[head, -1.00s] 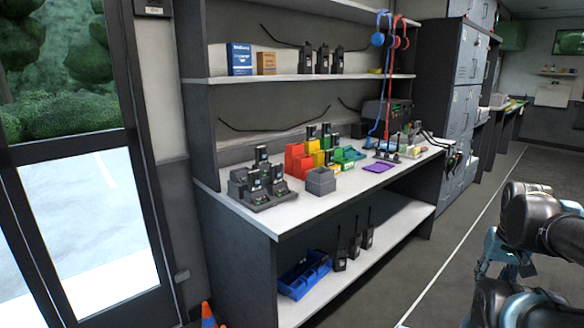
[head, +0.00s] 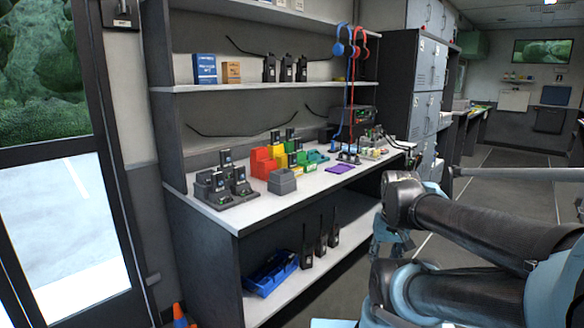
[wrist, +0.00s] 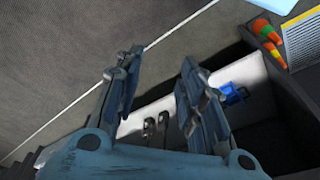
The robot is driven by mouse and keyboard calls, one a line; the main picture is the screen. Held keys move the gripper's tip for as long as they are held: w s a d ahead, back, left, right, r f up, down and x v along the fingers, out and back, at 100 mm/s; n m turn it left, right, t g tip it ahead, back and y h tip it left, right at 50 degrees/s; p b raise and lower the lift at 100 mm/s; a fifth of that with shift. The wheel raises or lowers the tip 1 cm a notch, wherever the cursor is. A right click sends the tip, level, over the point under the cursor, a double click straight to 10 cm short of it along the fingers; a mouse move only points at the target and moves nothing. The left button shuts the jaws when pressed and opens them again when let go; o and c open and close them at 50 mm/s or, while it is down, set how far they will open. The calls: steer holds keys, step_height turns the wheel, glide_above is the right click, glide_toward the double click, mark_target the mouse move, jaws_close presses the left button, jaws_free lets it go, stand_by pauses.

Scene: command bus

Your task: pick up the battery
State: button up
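Several dark battery-like blocks (head: 238,174) with small labels stand upright in a black multi-slot charger (head: 222,199) at the near left of the bench top. More dark upright blocks (head: 290,134) show behind the coloured bins. I cannot tell which one is the task's battery. My gripper (wrist: 160,62) is open and empty in the wrist view, its fingers spread over the lower shelf area and floor. No charger shows there. In the head view, my arm is at the lower right, apart from the bench top, and the fingers are mostly hidden.
The bench top (head: 300,202) also holds a red bin (head: 262,163), a grey box (head: 282,181) and a purple pad (head: 340,169). Radios (head: 320,240) and a blue tray (head: 270,274) stand on the lower shelf. An upper shelf (head: 270,85) overhangs the bench. An orange cone (head: 178,312) stands by the door.

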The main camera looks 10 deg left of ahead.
steer(key=r, duration=0.1)
steer(key=m+t+y, duration=0.9)
steer(key=m+y, duration=0.5)
steer(key=m, duration=1.2)
glide_toward(295, 158)
steer(key=shift+w+a+f, duration=0.15)
steer(key=shift+w+a, duration=0.25)
steer(key=shift+w, duration=0.1)
steer(key=shift+w+a+f, duration=0.15)
steer(key=shift+w+a, duration=0.25)
steer(key=shift+w, duration=0.05)
steer(key=shift+r+x, duration=0.15)
steer(key=shift+x, duration=1.2)
steer(key=shift+r+x, duration=0.15)
steer(key=shift+x, duration=1.2)
steer(key=shift+s+a, duration=0.1)
steer(key=shift+s, duration=0.05)
jaws_close()
